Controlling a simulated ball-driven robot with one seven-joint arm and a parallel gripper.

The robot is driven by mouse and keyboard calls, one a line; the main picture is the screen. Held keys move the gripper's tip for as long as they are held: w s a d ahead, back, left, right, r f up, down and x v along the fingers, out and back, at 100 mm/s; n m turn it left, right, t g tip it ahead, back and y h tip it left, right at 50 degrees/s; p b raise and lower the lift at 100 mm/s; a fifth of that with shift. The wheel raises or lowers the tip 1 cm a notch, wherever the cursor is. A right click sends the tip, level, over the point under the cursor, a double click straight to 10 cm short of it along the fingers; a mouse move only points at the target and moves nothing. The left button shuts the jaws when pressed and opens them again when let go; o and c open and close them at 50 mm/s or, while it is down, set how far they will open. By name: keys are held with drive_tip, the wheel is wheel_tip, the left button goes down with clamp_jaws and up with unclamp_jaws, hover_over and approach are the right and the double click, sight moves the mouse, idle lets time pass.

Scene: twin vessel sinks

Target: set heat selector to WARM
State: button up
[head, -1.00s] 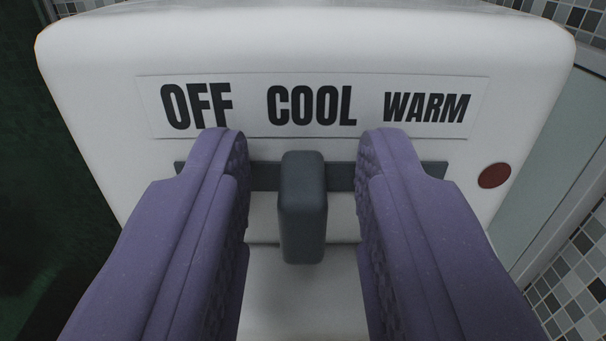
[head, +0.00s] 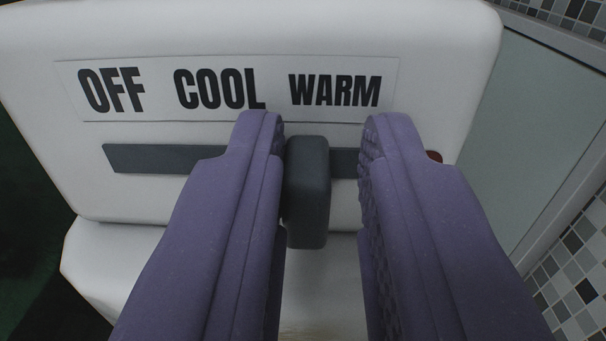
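The heat selector is a dark grey slider knob (head: 307,192) on a horizontal dark slot (head: 165,159) in a white unit. The label plate (head: 270,76) above the slot reads OFF, COOL and WARM from left to right. The knob stands below and between COOL and WARM, nearer to the left part of WARM. My gripper (head: 322,140) has two purple padded fingers, one on each side of the knob. The left finger is against or very close to the knob's left side. A clear gap shows between the knob and the right finger.
The white unit (head: 430,45) fills most of the view. A red round spot (head: 435,156) is mostly hidden behind the right finger. A pale panel (head: 520,140) and mosaic tile wall (head: 575,250) lie to the right. The far left is dark green.

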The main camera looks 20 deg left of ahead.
drive_tip(key=shift+o, duration=1)
drive_tip(key=shift+w+d, duration=0.1)
drive_tip(key=shift+d, duration=0.25)
drive_tip(key=shift+a, duration=0.4)
drive_tip(key=b+v, duration=0.2)
drive_tip(key=v, duration=0.6)
drive_tip(key=shift+d, duration=0.1)
